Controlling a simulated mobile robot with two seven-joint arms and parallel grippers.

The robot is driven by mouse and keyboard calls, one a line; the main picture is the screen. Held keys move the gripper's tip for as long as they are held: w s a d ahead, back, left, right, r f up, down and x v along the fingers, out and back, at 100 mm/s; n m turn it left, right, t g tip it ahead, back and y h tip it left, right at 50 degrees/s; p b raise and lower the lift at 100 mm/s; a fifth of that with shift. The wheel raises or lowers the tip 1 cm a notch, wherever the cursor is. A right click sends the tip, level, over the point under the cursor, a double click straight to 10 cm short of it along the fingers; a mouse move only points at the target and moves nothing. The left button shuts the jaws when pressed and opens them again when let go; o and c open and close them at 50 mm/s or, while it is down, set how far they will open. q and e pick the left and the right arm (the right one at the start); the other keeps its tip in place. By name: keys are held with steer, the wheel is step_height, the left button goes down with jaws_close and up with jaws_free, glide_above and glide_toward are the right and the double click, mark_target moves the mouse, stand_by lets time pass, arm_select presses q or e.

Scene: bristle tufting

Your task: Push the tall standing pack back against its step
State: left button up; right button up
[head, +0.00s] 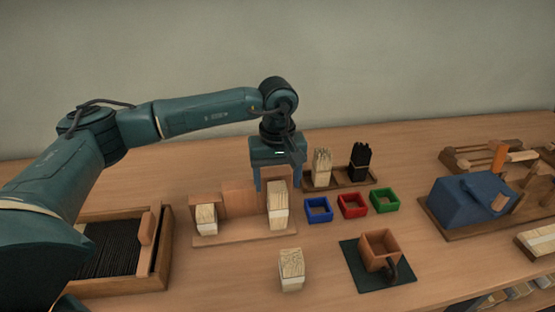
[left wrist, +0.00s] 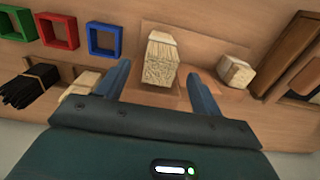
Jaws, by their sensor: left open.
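The tall standing pack (head: 278,207), a pale banded bundle, stands upright at the right end of a wooden stepped stand (head: 245,237). A wooden step (head: 282,173) shows behind it, partly hidden by my gripper; I cannot tell how wide any gap is. My left gripper (head: 277,186) points down at the stand, its fingers apart and empty. In the left wrist view the tall pack (left wrist: 161,62) lies between the lines of the gripper's fingers (left wrist: 162,88), with no clear contact. A shorter pack (head: 206,219) stands at the stand's left end. My right gripper is not in view.
Another pack (head: 291,270) stands on the table in front. Blue (head: 318,209), red (head: 352,205) and green (head: 384,200) trays sit to the right. A rack (head: 340,183) holds pale and black bundles behind them. A brown box (head: 380,250) stands on a dark mat.

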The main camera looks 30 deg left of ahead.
mark_target(278, 201)
arm_select(q)
step_height(278, 201, down, 7)
steer(key=shift+r, duration=0.1)
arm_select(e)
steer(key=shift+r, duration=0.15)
arm_select(q)
steer(key=c, duration=1.1)
steer(key=shift+w, duration=0.1)
steer(key=shift+w, duration=0.1)
steer(key=shift+w+a, duration=0.25)
steer(key=shift+w, duration=0.05)
steer(key=shift+d, duration=0.15)
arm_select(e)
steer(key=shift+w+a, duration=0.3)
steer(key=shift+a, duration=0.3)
